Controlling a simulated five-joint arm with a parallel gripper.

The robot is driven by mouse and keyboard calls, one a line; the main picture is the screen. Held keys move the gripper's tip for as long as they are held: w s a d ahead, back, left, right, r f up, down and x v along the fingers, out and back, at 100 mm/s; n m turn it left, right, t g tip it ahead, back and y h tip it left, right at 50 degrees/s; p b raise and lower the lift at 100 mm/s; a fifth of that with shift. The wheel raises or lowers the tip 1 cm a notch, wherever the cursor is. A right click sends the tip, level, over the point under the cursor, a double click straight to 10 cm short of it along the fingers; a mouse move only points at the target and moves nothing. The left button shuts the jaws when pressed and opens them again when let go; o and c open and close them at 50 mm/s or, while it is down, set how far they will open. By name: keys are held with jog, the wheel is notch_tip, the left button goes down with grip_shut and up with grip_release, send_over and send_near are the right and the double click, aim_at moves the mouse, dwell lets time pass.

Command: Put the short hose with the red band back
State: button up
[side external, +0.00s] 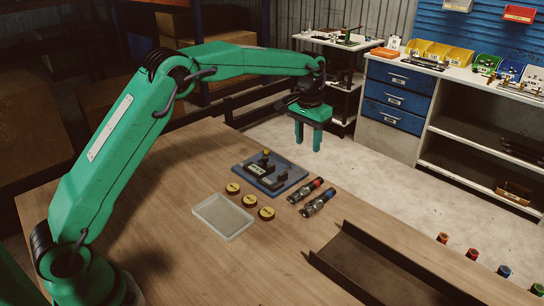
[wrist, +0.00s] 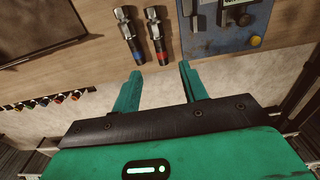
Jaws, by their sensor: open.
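The short hose with the red band (side external: 305,190) lies on the wooden table, right of the blue crimper plate. It is dark with a metallic end. In the wrist view, the red-band hose (wrist: 157,38) has its dark end toward my gripper. A similar hose with a blue band (side external: 318,202) lies beside it; it also shows in the wrist view (wrist: 129,36). My gripper (side external: 308,146) is open and empty, raised above and beyond the table's far edge. Its two green fingers (wrist: 160,68) point down, apart from both hoses.
The crimper plate (side external: 290,184) carries raised blocks and a yellow knob. Three yellow-topped discs (side external: 249,200) and a shallow clear tray (side external: 218,231) lie nearer. A brown open channel (side external: 365,266) is at front right. Several coloured pieces (side external: 472,254) line the right edge.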

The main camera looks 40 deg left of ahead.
jog(key=s+a+r+t, duration=0.1)
jog(key=s+r, duration=0.5)
jog(key=s, duration=0.3)
jog(key=s+a+r+t, duration=0.2)
jog(key=s+r, duration=0.5)
jog(key=s, duration=0.2)
jog(key=s+f+t, duration=0.1)
jog(key=s+f, duration=0.1)
jog(key=s, duration=0.7)
jog(key=s+f+t, duration=0.1)
jog(key=s+f, duration=0.2)
jog(key=s, duration=0.7)
jog(key=shift+a, duration=0.4)
